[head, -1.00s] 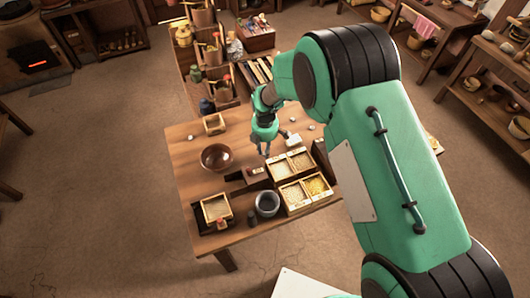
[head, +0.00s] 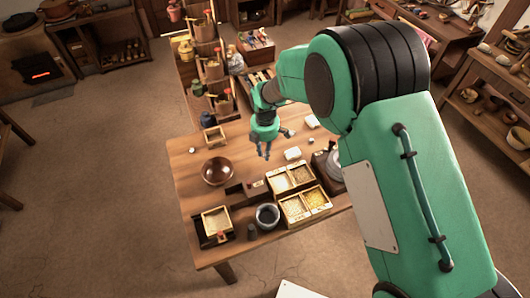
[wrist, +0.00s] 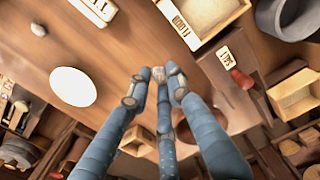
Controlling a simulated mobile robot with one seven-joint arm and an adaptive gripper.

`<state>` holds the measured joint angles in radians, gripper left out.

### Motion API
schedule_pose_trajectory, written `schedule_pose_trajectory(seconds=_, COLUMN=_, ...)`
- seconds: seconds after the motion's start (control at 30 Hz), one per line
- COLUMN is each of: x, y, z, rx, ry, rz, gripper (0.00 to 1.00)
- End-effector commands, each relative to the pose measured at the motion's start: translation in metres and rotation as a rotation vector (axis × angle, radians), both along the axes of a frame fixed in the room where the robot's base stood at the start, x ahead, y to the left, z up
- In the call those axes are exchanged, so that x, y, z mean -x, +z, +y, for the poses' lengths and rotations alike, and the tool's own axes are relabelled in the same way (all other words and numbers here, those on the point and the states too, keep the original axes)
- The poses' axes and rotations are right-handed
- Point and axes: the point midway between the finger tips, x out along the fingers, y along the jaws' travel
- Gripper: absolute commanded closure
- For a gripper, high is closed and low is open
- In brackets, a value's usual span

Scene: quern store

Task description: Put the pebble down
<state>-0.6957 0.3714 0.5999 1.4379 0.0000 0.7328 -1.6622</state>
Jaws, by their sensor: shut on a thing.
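The pebble (wrist: 158,74) shows as a small grey-brown patch between the blue fingertips of my gripper (wrist: 159,80) in the wrist view. The fingers hide most of it. In the head view my gripper (head: 264,154) points down over the wooden table (head: 188,200), behind the grain boxes and right of the brown bowl. The pebble cannot be made out there. The gripper is shut on it and appears to be above the tabletop. I cannot tell the exact height.
A brown bowl (head: 217,171), labelled grain boxes (head: 292,194), a grey pot (head: 267,215) and a small square tray (head: 216,222) stand on the table. A white oval thing (wrist: 72,86) lies beside the gripper in the wrist view. Bare wood shows between bowl and gripper.

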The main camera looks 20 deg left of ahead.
Motion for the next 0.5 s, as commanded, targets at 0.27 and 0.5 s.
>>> schedule_pose_trajectory(seconds=0.27, x=-0.0001, y=0.0000, z=0.0001, rx=0.000, ry=0.000, rz=0.000, gripper=0.94)
schedule_pose_trajectory(seconds=0.5, x=-0.0056, y=0.0015, z=0.0029, rx=0.000, ry=0.001, rz=0.000, gripper=0.94)
